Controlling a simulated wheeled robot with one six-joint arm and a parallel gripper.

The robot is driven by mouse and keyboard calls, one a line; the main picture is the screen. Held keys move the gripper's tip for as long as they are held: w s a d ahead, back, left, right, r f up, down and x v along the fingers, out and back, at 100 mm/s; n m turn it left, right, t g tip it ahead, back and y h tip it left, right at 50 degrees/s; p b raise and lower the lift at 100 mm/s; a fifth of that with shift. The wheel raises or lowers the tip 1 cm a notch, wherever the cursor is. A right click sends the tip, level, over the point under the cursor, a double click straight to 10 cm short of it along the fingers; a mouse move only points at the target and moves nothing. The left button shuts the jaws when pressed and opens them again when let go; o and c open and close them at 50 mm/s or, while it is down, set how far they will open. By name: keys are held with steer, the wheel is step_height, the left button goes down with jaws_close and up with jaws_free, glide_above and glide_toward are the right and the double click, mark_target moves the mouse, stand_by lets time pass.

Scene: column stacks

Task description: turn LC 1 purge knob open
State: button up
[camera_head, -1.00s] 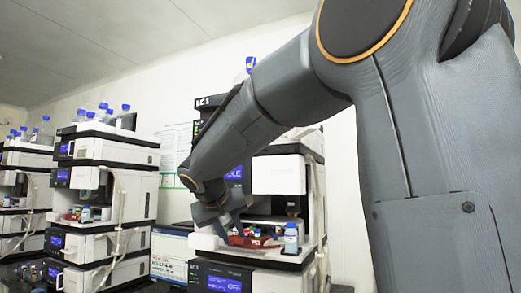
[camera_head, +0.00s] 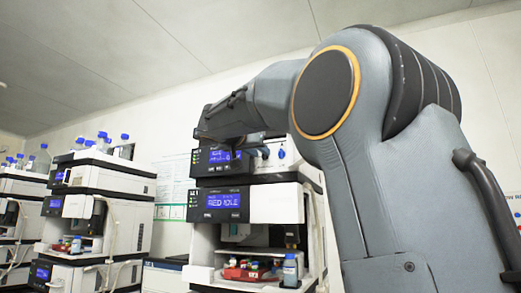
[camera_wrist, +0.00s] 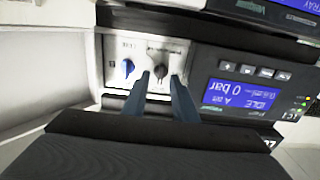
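The LC 1 pump module (camera_head: 215,157) is the upper unit of the centre stack, with a lit blue screen. The wrist view shows its panel upside down, with a screen (camera_wrist: 242,95) reading 0 bar and IDLE. A dark knob (camera_wrist: 160,71) sits on the white panel. A blue knob (camera_wrist: 127,68) is to its left; it shows in the head view too (camera_head: 281,153). I cannot read which is labelled purge. My gripper (camera_wrist: 160,80) is open, its blue-grey fingertips apart, one on each side of the dark knob. I cannot tell whether they touch it.
Below the pump module is a second unit (camera_head: 228,203) with a lit screen, then an open bay with a red tray (camera_head: 245,273) of vials and a bottle (camera_head: 290,271). Another stack (camera_head: 100,205) with bottles on top stands to the left. My arm covers the right side.

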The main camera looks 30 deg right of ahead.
steer(key=shift+w+d, duration=0.4)
steer(key=shift+d, duration=0.15)
jaws_close()
